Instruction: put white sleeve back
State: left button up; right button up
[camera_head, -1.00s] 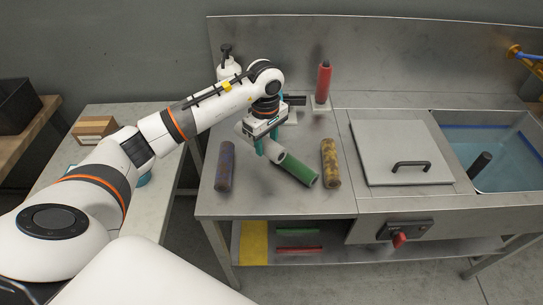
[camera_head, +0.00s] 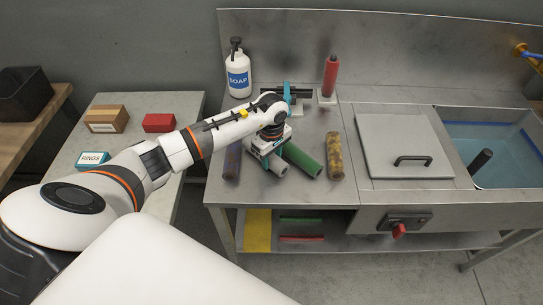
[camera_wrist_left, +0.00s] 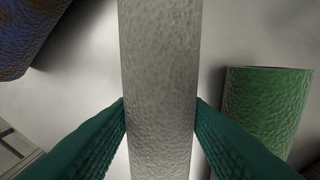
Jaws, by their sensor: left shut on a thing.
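The white sleeve (camera_wrist_left: 160,70) runs lengthwise between the teal fingers of my left gripper (camera_wrist_left: 160,118) in the left wrist view. The gripper is shut on it. In the head view the left gripper (camera_head: 266,164) is low over the steel worktop, and only the end of the white sleeve (camera_head: 280,169) shows beside it. The green sleeve (camera_head: 304,160) lies close by on the right; it also shows in the left wrist view (camera_wrist_left: 262,112). Whether the white sleeve touches the worktop is unclear. My right gripper is not in view.
A mottled blue-brown sleeve (camera_head: 232,160) and a yellow-brown sleeve (camera_head: 334,157) lie either side. A red sleeve (camera_head: 330,75) stands upright behind. A teal and black fixture (camera_head: 288,92) and a soap bottle (camera_head: 238,74) stand at the back. A lidded section (camera_head: 400,140) and water basin are right.

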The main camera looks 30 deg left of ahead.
aim_at(272, 156)
pick_arm(q)
jog(key=o, duration=0.5)
jog(key=shift+f, duration=0.15)
jog(key=o, duration=0.5)
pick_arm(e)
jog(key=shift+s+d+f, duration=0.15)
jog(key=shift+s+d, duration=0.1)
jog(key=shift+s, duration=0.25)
pick_arm(q)
jog(key=shift+r, duration=0.3)
notch_tip(272, 156, up, 12)
jog(key=b, duration=0.3)
jog(key=shift+f, duration=0.1)
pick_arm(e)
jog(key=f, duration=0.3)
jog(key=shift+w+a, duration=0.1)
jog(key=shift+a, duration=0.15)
